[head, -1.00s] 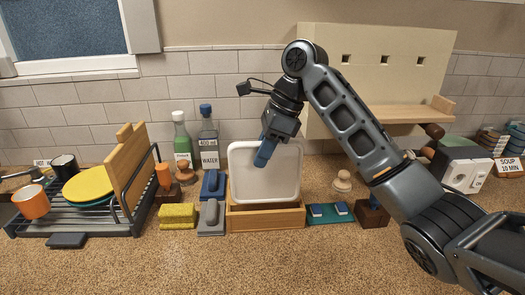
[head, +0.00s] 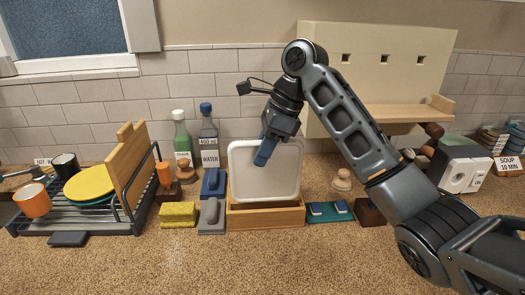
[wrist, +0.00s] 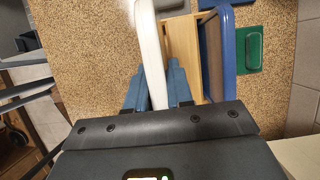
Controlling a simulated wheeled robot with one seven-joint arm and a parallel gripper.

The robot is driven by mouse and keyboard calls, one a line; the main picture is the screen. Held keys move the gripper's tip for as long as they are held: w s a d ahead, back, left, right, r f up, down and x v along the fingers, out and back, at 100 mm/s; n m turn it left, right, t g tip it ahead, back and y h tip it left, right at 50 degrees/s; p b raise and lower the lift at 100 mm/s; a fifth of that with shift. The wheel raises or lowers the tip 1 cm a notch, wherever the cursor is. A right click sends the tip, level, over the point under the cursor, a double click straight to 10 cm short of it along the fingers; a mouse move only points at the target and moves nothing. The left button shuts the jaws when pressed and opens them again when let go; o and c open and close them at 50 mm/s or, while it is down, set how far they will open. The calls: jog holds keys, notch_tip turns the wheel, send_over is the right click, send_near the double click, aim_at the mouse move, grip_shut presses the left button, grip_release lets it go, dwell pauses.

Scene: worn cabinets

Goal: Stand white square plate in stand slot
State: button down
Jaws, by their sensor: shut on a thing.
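The white square plate (head: 265,180) is upright and faces me in the head view. My gripper (head: 263,150) is shut on its upper part. In the wrist view the plate (wrist: 149,45) shows edge-on, between the blue fingers of my gripper (wrist: 155,90). The wooden stand (head: 266,217) is at the plate's lower edge in the head view. In the wrist view the stand (wrist: 182,48) lies just right of the plate. A blue, plate-like edge (wrist: 221,50) stands at its far side. I cannot tell whether the white plate's bottom edge is inside a slot.
Grey and blue blocks (head: 211,215) and a yellow sponge (head: 178,214) are left of the stand. A teal mat (head: 329,213) is close on its right. Bottles (head: 208,140) stand behind left, and a dish rack (head: 125,215) farther left. The front counter is clear.

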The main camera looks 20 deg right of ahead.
jog(key=shift+f, duration=3.25)
jog(key=c, duration=0.9)
grip_release()
